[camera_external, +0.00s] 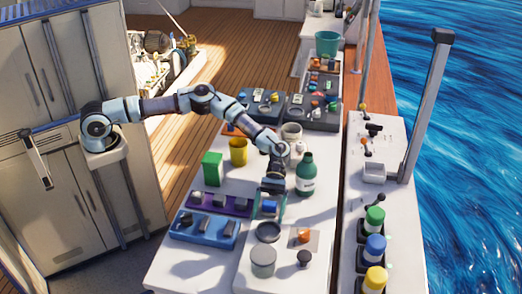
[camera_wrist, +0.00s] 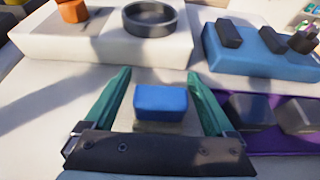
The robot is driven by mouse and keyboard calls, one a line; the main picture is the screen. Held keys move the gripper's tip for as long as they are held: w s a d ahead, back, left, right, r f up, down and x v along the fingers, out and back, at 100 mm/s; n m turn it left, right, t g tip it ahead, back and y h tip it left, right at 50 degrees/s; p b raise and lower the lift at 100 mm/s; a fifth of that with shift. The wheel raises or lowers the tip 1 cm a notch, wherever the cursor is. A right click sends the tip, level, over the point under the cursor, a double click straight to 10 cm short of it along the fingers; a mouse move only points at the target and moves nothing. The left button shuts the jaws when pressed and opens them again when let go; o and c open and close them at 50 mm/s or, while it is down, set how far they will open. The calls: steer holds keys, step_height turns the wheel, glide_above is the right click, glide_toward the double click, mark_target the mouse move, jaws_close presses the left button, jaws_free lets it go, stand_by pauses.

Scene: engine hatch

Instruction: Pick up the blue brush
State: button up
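The blue brush (camera_wrist: 161,102) appears as a small blue block with a dull grey-beige lower part, on the white worktop. In the wrist view it lies between the two green fingers of my gripper (camera_wrist: 159,76), with a gap visible on each side. My gripper is open and points down over the brush. In the external view my gripper (camera_external: 270,208) is low over the worktop, with the blue top of the brush (camera_external: 269,206) showing between the fingers. Whether the fingers reach down to the brush's full height cannot be told.
A purple tray (camera_external: 219,203) and a blue tray (camera_external: 204,230) with dark blocks lie left. A green bottle (camera_external: 306,174) stands close right of my gripper. A white board with a dark ring (camera_external: 268,232) lies in front. A yellow cup (camera_external: 238,152) and green box (camera_external: 212,169) stand behind.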

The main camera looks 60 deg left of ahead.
steer(key=c, duration=1.4)
steer(key=shift+o, duration=0.2)
steer(key=shift+r, duration=0.1)
